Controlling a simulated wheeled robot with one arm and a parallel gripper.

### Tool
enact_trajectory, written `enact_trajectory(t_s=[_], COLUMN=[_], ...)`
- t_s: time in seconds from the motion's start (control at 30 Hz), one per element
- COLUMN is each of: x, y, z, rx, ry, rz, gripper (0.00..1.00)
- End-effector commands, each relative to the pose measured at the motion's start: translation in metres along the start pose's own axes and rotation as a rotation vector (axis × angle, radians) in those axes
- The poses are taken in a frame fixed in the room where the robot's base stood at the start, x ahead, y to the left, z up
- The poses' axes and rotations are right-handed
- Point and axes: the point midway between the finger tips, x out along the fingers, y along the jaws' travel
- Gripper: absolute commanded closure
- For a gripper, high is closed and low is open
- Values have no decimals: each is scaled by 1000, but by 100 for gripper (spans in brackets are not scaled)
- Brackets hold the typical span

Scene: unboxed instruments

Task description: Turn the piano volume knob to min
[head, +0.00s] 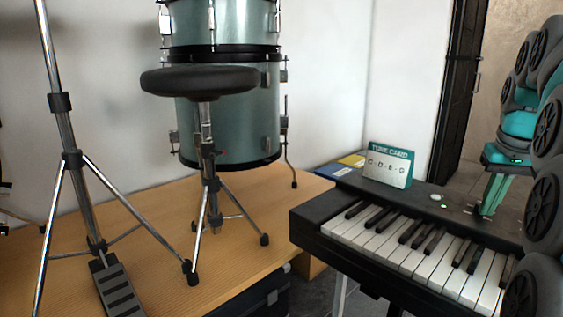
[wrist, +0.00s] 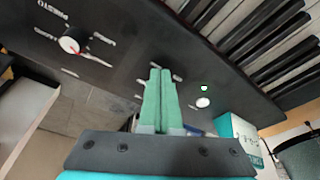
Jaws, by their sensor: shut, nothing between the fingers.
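The black piano keyboard (head: 322,243) stands at the right in the head view, and its control panel fills the upper part of the wrist view (wrist: 150,35). My gripper (head: 486,213) is over the panel behind the keys; its green fingers are pressed together and empty in the wrist view (wrist: 160,72). They cover a spot with small white label marks around it; any knob there is hidden. A white knob (wrist: 70,44) with a red pointer sits left of the fingers, apart from them, by lettering like "PRESTO". I cannot tell whether the fingertips touch the panel.
A white button (wrist: 202,103) and a lit green lamp (wrist: 204,88) are right of the fingers. A "Tune Camp" card (head: 388,165) stands on the piano's far end. A drum (head: 228,115), a round stool (head: 200,80) and a metal stand (head: 68,135) are on the wooden platform (head: 150,215).

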Motion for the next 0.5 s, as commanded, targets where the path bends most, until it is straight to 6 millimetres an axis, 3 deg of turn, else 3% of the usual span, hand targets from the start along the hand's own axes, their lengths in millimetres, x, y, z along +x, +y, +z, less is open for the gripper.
enact_trajectory(t_s=[0.5], x=[0], y=[8], z=[-2], rx=[-1], ry=[1], rz=[1], gripper=[100])
